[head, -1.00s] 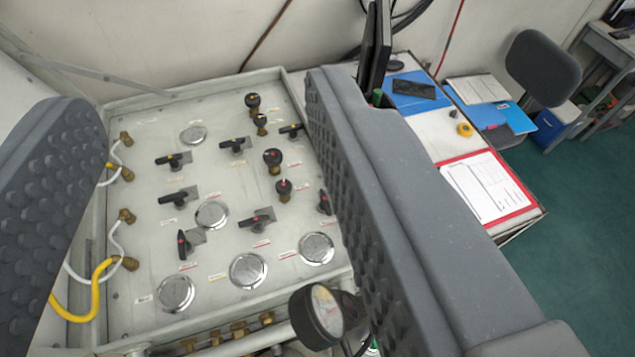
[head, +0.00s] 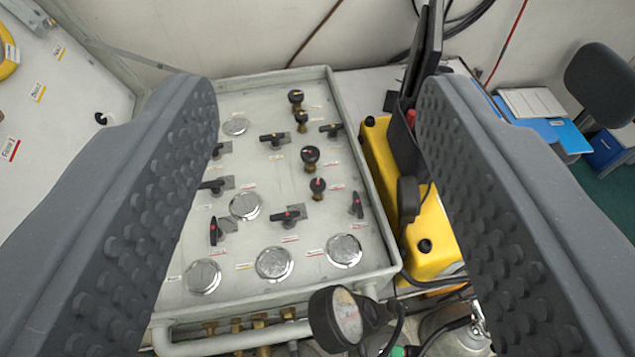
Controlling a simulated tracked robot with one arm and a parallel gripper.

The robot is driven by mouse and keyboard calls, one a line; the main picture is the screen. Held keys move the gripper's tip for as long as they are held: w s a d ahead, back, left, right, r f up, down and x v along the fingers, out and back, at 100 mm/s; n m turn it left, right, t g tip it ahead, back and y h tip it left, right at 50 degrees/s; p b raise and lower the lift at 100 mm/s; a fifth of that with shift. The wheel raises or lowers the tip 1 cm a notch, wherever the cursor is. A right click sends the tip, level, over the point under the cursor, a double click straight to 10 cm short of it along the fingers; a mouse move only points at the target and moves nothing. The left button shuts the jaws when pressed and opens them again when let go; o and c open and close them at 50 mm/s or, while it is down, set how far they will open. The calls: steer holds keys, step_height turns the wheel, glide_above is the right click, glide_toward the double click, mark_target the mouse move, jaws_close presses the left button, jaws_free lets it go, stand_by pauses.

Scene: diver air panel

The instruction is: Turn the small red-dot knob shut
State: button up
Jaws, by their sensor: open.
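The grey air panel (head: 290,220) lies below and ahead, between my gripper's fingers. The small red-dot knob (head: 317,187) is a black knob on a brass stem, right of the panel's middle. A larger red-dot knob (head: 309,156) stands just behind it. Two yellow-dot knobs stand farther back, the bigger one (head: 295,98) behind the smaller one (head: 301,119). My gripper (head: 318,95) is open and empty. Its fingers frame the panel in the picture, and none is seen touching a knob. The left finger covers part of the panel's left side.
Several black lever handles surround the knobs, including a red-marked one (head: 357,205) to the right. Round gauges (head: 344,250) line the front. A pressure gauge (head: 337,318) stands before the panel. A yellow case (head: 425,235) and a dark screen (head: 422,50) are at right.

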steer(key=n+g+y+p, duration=0.3)
steer(key=n+g+p, duration=0.2)
steer(key=n+g, duration=0.5)
glide_above(318, 183)
steer(key=s+d, duration=0.4)
step_height(318, 183, down, 33)
steer(key=m+g, duration=0.2)
steer(key=x, duration=0.6)
steer(key=p+x, duration=0.1)
steer(key=x, duration=0.6)
steer(key=shift+s+a+f, duration=0.15)
steer(key=shift+f, duration=0.2)
steer(key=c, duration=0.9)
